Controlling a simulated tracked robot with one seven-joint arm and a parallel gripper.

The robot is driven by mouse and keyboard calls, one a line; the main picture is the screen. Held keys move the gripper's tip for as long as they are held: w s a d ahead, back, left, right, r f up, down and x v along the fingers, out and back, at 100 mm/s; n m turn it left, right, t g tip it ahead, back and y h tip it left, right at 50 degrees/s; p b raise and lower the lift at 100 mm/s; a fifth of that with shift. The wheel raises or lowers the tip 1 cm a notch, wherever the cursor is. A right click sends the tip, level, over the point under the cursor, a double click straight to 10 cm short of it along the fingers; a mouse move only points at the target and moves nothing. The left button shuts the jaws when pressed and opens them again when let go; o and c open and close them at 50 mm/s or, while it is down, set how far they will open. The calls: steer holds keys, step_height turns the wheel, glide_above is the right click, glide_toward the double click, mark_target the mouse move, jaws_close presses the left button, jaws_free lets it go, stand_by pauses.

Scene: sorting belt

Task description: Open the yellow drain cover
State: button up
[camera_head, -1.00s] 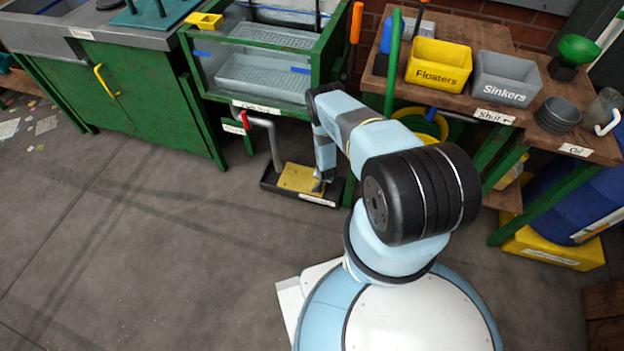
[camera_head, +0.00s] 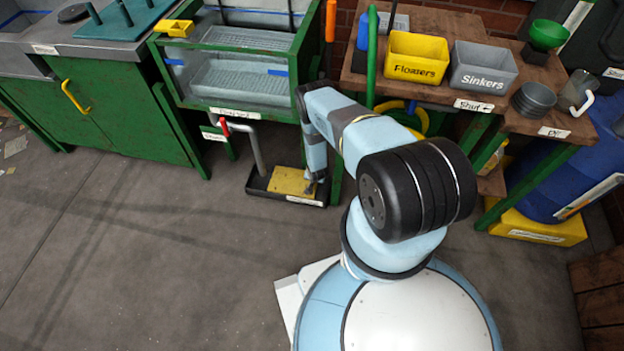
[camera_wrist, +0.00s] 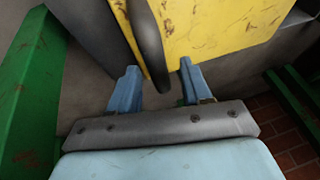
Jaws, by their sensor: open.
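The yellow drain cover (camera_head: 290,181) sits in a dark, low tray (camera_head: 257,189) on the floor in the head view. It appears to lie flat. In the wrist view the scuffed yellow cover (camera_wrist: 215,30) fills the top, with a dark curved handle (camera_wrist: 148,45) standing along its near side. My gripper (camera_head: 315,188) is low at the cover's right edge, small in the head view. In the wrist view its two blue fingers (camera_wrist: 158,82) are apart, and the handle's lower end reaches between them. I cannot tell whether a finger touches it.
A grey pipe with a red-handled valve (camera_head: 224,127) stands just behind the tray. A green-framed tank (camera_head: 235,75) is above it. A wooden bench with Floaters (camera_head: 416,58) and Sinkers (camera_head: 482,68) bins is at right; its green leg is close to my arm.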

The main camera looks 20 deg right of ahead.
steer(key=shift+s+r, duration=0.15)
steer(key=v, duration=1.3)
steer(key=shift+r, duration=0.15)
